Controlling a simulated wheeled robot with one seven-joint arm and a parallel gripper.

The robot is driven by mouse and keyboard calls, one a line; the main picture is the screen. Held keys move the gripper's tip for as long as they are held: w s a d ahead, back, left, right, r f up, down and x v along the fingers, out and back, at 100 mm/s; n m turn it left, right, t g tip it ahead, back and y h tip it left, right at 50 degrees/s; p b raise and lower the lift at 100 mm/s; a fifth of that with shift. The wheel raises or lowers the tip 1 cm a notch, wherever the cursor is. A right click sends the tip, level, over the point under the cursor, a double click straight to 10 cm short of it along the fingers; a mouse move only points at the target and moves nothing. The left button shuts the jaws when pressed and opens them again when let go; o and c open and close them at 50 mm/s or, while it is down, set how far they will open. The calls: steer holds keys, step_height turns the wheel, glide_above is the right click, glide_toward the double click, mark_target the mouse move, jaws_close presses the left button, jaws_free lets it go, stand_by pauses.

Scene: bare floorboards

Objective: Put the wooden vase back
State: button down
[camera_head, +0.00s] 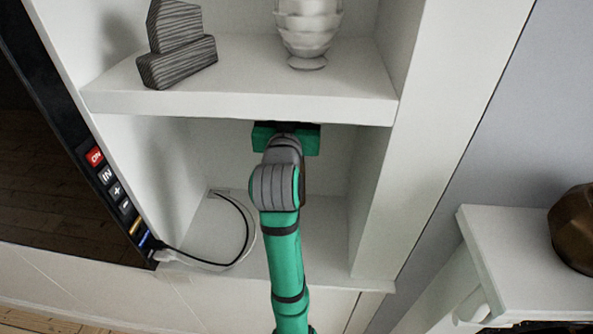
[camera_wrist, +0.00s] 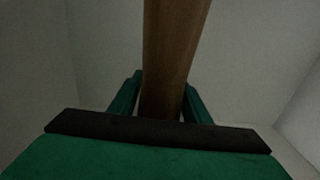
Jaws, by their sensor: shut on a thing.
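The wooden vase (camera_wrist: 175,45) shows in the wrist view as a tall brown wooden piece, running up out of the top edge. My gripper (camera_wrist: 160,100) is shut on it, with one green finger at each side of its lower part. In the head view my green and grey arm reaches into the lower compartment (camera_head: 325,205) of the white shelf unit, and my gripper (camera_head: 287,135) is just under the middle shelf board.
On the board (camera_head: 240,100) above stand a grey striped sculpture (camera_head: 175,50) and a silver ribbed vase (camera_head: 307,30). A black cable (camera_head: 243,225) lies in the compartment's left part. A dark screen (camera_head: 50,150) is at left.

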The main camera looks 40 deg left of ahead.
step_height(320, 180, down, 8)
stand_by(0.5)
steer(key=shift+d, duration=0.1)
steer(key=c, duration=1)
jaws_free()
steer(key=shift+f, duration=0.2)
steer(key=shift+r, duration=0.15)
